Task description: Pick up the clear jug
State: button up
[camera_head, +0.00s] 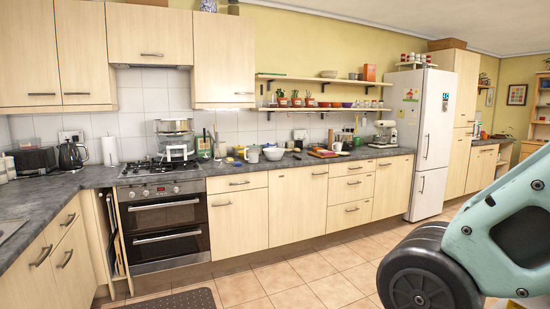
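I cannot pick out a clear jug for certain. A see-through stacked vessel with a white base (175,139) stands on the hob at the back left, but it looks more like a steamer. A white cup (252,155) and a white bowl (274,153) stand on the counter to the right of the hob. My gripper is not in view. Only a pale green and black part of my arm shows large at the right edge, well away from the counter.
An oven (164,225) sits under the hob. A black kettle (73,154) and a toaster (35,162) stand on the left counter. A white fridge (428,135) stands at the right. A dark mat (180,300) lies on the tiled floor (290,277), which is otherwise clear.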

aim_at(253, 151)
jog(key=u, duration=0.35)
jog(key=i+u, duration=0.1)
jog(key=i, duration=3.1)
jog(key=i+z, duration=0.1)
jog(key=i, duration=0.45)
jog(key=i+j+z, duration=0.1)
jog(key=i, duration=0.45)
jog(key=i+j+z, duration=0.15)
jog(key=i, duration=0.4)
jog(key=i+z, duration=0.15)
jog(key=i+j, duration=0.15)
jog(key=j, duration=0.15)
jog(key=i+j, duration=0.1)
jog(key=j, duration=0.15)
